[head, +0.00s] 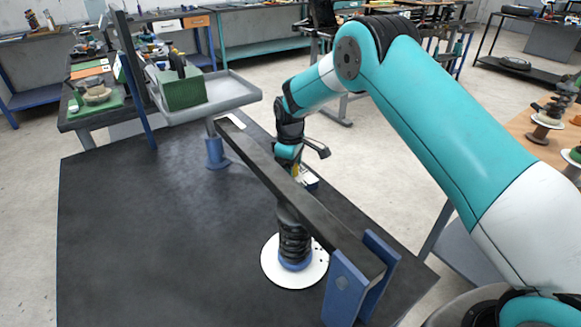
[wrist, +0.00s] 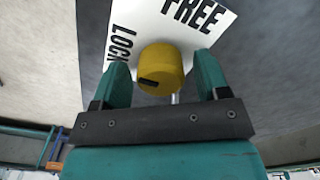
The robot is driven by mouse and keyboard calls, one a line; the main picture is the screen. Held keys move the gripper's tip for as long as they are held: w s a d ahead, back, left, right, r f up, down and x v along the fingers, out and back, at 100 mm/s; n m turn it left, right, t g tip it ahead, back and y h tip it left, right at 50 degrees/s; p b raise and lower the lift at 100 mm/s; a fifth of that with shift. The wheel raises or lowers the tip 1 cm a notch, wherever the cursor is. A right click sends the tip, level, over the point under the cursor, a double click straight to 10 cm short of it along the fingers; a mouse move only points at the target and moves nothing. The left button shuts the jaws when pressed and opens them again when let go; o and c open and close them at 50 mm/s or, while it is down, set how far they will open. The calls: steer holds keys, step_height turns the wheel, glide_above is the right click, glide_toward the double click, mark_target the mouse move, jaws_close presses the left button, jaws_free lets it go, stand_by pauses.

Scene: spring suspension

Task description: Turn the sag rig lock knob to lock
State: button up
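The yellow lock knob (wrist: 160,68) shows in the wrist view in front of a white plate (wrist: 205,22) printed FREE and LOCK. A short black mark is on the knob's lower left face. My gripper (wrist: 162,62) is open, with one teal finger on each side of the knob and a visible gap on both sides. How deep the knob sits between the fingers I cannot tell. In the head view my gripper (head: 298,165) is by the dark beam of the sag rig (head: 265,155), and the knob is mostly hidden there.
A black coil spring (head: 294,240) stands under the beam on a white disc (head: 272,268). Blue brackets (head: 345,288) hold the beam's near end. A grey tray (head: 232,92) with a green box (head: 182,90) is at the far end. The left tabletop is clear.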

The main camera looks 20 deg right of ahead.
step_height(320, 180, up, 17)
steer(key=b, duration=0.1)
steer(key=shift+r, duration=0.2)
stand_by(0.4)
